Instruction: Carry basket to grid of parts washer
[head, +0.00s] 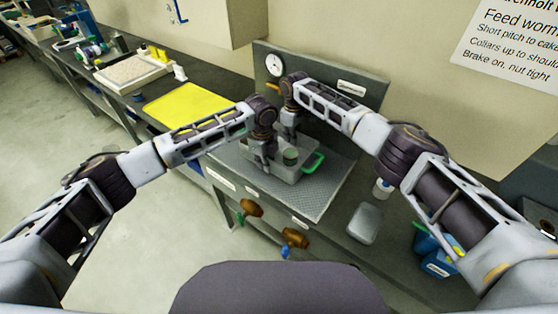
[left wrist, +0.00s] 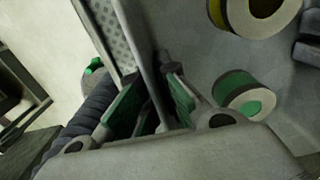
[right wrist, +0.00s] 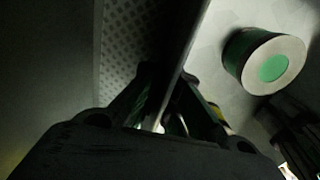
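The grey basket (head: 288,172) is over the perforated grid (head: 318,193) of the parts washer; I cannot tell whether it touches it. It holds a green-banded part (head: 290,157), and a green handle (head: 315,162) shows at its right. My left gripper (head: 268,158) is at the basket's near left wall; in the left wrist view its fingers (left wrist: 155,88) close on both sides of that wall. My right gripper (head: 290,132) is at the far wall; in the right wrist view its fingers (right wrist: 167,80) also pinch a wall. The fingertips are partly hidden in the head view.
A gauge panel (head: 330,85) stands behind the washer. A yellow tray (head: 187,106) lies on the bench to the left. A grey-lidded box (head: 364,222) and a small white bottle (head: 382,188) stand at the right. Brown knobs (head: 295,238) stick out in front.

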